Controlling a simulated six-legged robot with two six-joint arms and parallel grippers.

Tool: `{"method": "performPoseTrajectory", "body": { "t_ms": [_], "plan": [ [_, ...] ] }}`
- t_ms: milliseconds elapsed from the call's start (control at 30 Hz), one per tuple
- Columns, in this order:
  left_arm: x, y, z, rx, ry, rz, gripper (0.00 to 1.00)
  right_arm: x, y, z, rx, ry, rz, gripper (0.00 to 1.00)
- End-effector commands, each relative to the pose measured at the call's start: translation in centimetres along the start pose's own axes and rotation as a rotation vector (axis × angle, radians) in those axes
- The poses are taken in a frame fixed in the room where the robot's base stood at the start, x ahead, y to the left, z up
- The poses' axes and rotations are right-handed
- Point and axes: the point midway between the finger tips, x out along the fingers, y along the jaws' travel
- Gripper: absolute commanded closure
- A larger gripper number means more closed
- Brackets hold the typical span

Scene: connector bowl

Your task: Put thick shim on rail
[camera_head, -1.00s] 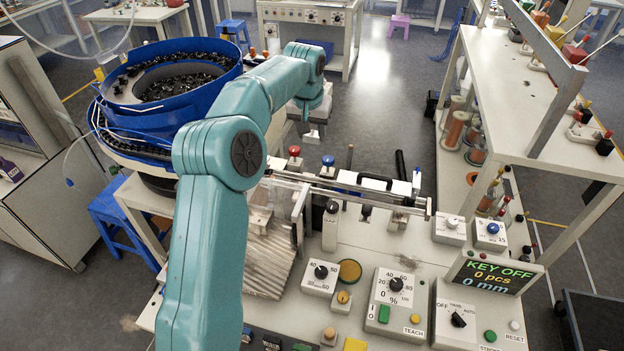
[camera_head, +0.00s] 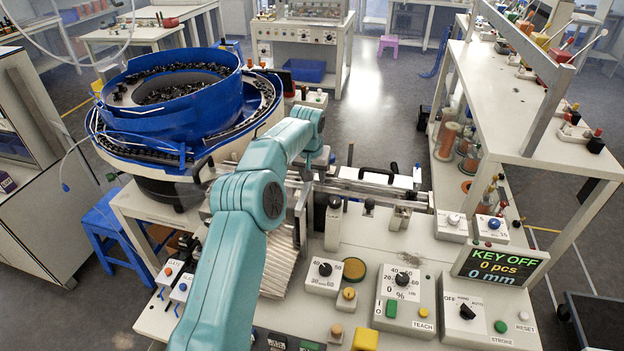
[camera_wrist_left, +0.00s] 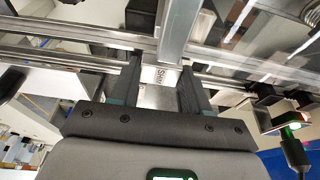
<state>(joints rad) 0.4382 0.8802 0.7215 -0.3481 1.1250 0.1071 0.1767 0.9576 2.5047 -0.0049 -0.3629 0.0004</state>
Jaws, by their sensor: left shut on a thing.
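My left gripper (camera_head: 307,172) is down at the left part of the metal rail (camera_head: 375,192), partly hidden by my own arm in the head view. In the left wrist view the gripper (camera_wrist_left: 158,82) is shut on a pale shim (camera_wrist_left: 155,97) with part of a "SHIM" label showing between the dark fingers. The rail (camera_wrist_left: 60,55) runs across behind the fingertips in that view. I cannot tell whether the shim touches the rail. My right gripper is not in view.
A blue feeder bowl (camera_head: 170,105) with dark parts stands at the left. A control panel with knobs and a "KEY OFF" display (camera_head: 495,265) fills the front right. A shelf (camera_head: 520,100) stands at the right. Posts and a black handle stand near the rail.

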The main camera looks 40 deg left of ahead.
Motion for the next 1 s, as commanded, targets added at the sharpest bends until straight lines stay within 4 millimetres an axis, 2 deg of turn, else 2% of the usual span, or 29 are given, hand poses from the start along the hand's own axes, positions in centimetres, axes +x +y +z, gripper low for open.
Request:
{"method": "performPoseTrajectory", "body": {
  "t_ms": [333,367,400,433,867,1000],
  "plan": [
    [0.3,-0.1,0.2,-0.001,-0.001,0.0,0.9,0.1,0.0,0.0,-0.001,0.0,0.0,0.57],
    [0.2,-0.1,0.2,0.0,-0.001,0.0,0.44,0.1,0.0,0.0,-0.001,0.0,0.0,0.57],
    [0.2,-0.1,0.2,0.0,-0.002,0.0,0.31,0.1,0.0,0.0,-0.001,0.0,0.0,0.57],
    [0.2,-0.1,0.2,0.0,-0.002,0.0,0.29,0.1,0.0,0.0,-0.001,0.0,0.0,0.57],
    [0.1,-0.1,0.3,0.0,0.0,0.0,0.29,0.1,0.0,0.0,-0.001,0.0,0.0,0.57],
    [-0.7,-0.1,0.1,0.0,0.001,0.0,0.29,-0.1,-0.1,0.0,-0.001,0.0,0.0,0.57]
  ]
}}
